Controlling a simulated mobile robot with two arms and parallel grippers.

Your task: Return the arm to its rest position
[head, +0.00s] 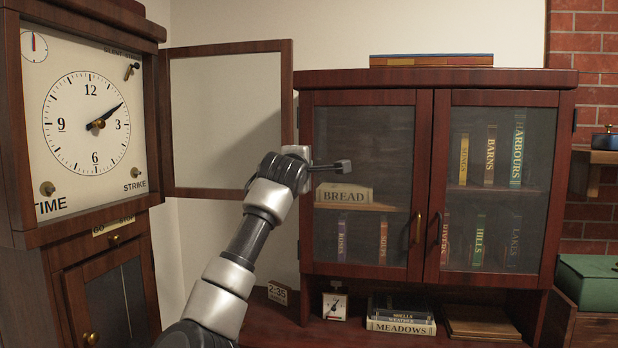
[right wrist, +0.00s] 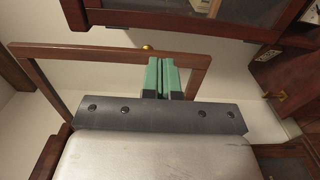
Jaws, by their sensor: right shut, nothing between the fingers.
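My right arm rises from the bottom of the head view, and its gripper (head: 345,166) points right, in front of the bookcase's left glass door. In the right wrist view the right gripper (right wrist: 163,76) has its two green-padded fingers together, with nothing between them. The open clock door (head: 283,110), a wooden frame, stands behind the arm and shows around the fingers in the right wrist view (right wrist: 95,53). My left gripper is not in view.
The tall clock (head: 85,120) stands at left, close to the arm. The bookcase (head: 435,78) has both glass doors closed, with books inside. A green box (head: 590,280) sits at right.

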